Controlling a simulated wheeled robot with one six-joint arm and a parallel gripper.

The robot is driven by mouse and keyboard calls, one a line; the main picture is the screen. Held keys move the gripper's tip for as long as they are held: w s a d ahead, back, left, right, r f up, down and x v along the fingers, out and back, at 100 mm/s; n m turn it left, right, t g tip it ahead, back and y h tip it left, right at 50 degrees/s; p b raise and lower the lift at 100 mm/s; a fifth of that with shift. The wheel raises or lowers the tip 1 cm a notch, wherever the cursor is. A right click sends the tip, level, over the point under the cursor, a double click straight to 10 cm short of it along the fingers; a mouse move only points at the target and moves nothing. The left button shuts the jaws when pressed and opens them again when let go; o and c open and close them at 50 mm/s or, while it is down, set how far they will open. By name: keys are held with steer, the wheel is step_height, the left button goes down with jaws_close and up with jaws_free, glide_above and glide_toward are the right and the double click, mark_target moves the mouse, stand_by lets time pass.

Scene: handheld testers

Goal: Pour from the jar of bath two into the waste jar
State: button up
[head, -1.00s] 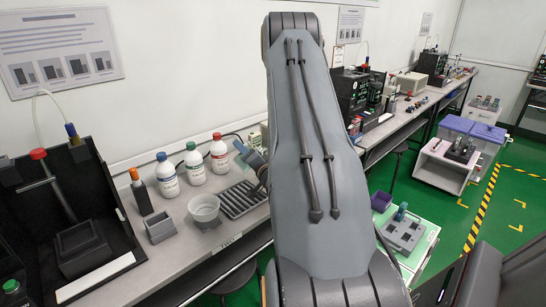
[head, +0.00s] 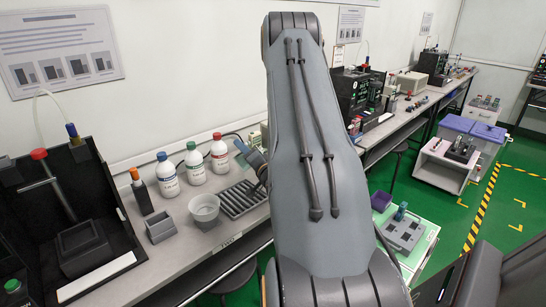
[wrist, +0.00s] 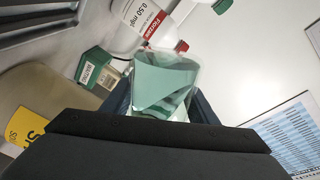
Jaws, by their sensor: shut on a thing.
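My gripper (wrist: 165,100) is shut on a clear jar (wrist: 165,78) with pale green liquid in it; the jar looks tilted in the wrist view. In the head view my arm hides most of the gripper, and only a bluish part of the gripper and jar shows left of the arm, above the bench. A pale, round, open tub (head: 204,208) stands on the bench, left of and below the held jar. It may be the waste jar; I can read no label on it.
Bottles with blue (head: 167,175), green (head: 194,163) and red (head: 219,153) caps stand along the wall. A slotted grey rack (head: 243,199) lies right of the tub. A small grey square box (head: 160,227) stands left of it. A green box (wrist: 97,68) shows near the held jar.

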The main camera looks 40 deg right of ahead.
steer(key=shift+d+r+m+p, duration=0.1)
steer(key=shift+r+m+p, duration=0.3)
steer(key=shift+m, duration=0.4)
steer(key=shift+r+m+p, duration=0.15)
steer(key=shift+m+p, duration=0.35)
steer(key=shift+m, duration=0.3)
stand_by(2.3)
steer(key=shift+d+r+m+p, duration=0.1)
steer(key=shift+r+m+p, duration=0.35)
steer(key=shift+m+p, duration=0.2)
stand_by(3.2)
